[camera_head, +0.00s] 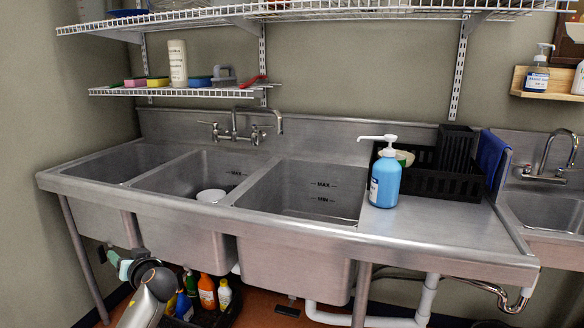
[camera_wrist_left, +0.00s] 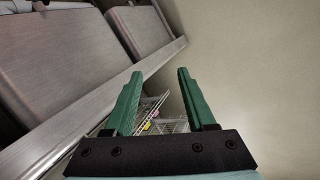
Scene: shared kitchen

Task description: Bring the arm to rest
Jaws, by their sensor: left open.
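My left arm (camera_head: 142,300) comes in at the lower left of the head view. My left gripper (camera_head: 112,258), with green fingers, is beside and below the front of the left sink basin. In the wrist view my left gripper (camera_wrist_left: 160,72) is open, its two fingers apart with nothing held between them. The steel sink unit (camera_head: 290,238) stands behind it in the head view. Its edge (camera_wrist_left: 120,85) runs tilted along the left of the wrist view. I cannot tell the exact gap between gripper and sink. My right gripper is not in view.
A white dish (camera_head: 211,195) sits in the middle basin. A blue pump bottle (camera_head: 384,182) and black rack (camera_head: 428,180) stand on the right drainboard. Several bottles (camera_head: 207,291) stand in a dark bin under the sink. Wall shelves (camera_head: 180,91) hang above. Bare wall (camera_wrist_left: 265,80) fills the wrist view's right.

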